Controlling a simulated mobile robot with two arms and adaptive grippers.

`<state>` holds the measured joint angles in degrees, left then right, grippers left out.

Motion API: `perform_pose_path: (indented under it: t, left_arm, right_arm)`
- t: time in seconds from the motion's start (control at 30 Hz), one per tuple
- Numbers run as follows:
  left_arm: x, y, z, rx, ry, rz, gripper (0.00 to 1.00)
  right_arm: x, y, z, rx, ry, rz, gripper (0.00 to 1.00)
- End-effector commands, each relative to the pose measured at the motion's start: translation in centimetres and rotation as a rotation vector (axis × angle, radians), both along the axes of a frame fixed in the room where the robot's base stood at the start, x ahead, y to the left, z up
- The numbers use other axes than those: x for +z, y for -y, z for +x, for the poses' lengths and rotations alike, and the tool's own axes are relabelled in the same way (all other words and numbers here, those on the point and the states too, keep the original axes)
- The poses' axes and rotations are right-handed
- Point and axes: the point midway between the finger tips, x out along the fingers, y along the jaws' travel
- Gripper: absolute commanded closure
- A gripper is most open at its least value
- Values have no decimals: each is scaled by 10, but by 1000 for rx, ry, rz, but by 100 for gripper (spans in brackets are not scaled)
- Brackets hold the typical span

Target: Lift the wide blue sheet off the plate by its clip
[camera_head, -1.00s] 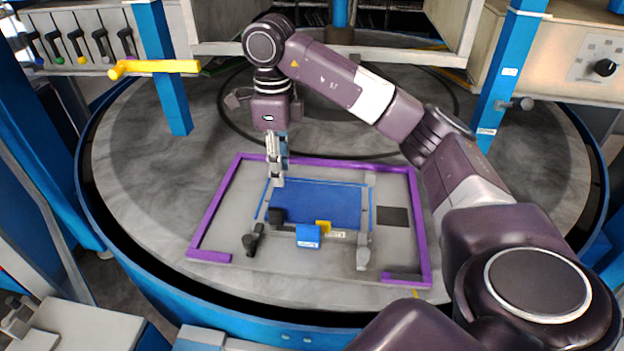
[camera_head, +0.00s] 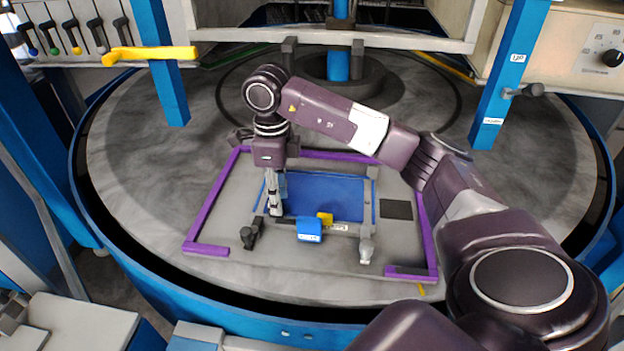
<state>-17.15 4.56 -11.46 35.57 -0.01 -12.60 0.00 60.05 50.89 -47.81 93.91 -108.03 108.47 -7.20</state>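The wide blue sheet (camera_head: 335,194) lies flat on the grey plate (camera_head: 212,222), inside a purple frame. A blue block with a white label (camera_head: 309,231) and a yellow tab (camera_head: 325,219) sit at the sheet's front edge. I cannot tell for sure which piece is the clip. My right gripper (camera_head: 275,211) points straight down at the sheet's front left corner, left of the blue block. Its fingers hide the small dark block there. I cannot tell whether they are open or touch anything. My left gripper is not in view.
A dark square (camera_head: 397,210) lies on the plate's right. Blue uprights stand left (camera_head: 165,75) and right (camera_head: 505,80). A yellow handle (camera_head: 150,54) juts out at the upper left.

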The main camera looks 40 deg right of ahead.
Motion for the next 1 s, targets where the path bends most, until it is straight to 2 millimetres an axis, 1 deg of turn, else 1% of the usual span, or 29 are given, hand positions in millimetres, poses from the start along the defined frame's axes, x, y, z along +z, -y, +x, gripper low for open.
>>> perform_pose_path:
  t: [0.03, 0.1, 0.2, 0.43, 0.7, 1.0]
  left_arm:
    - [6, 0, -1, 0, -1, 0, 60]
    - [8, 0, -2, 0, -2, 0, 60]
    - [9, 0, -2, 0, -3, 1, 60]
    - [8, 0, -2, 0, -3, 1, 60]
    - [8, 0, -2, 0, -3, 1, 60]
    - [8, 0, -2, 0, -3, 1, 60]
  right_arm:
    - [-5, 0, -1, 0, -3, 0, 70]
    - [-13, 0, -1, 0, -3, 0, 70]
    - [-20, 0, 0, 0, -1, -1, 70]
    - [-22, 0, 0, 1, 1, 0, 70]
    - [-22, 0, 0, 0, 1, 0, 99]
    - [-21, 0, 0, 0, 3, 0, 100]
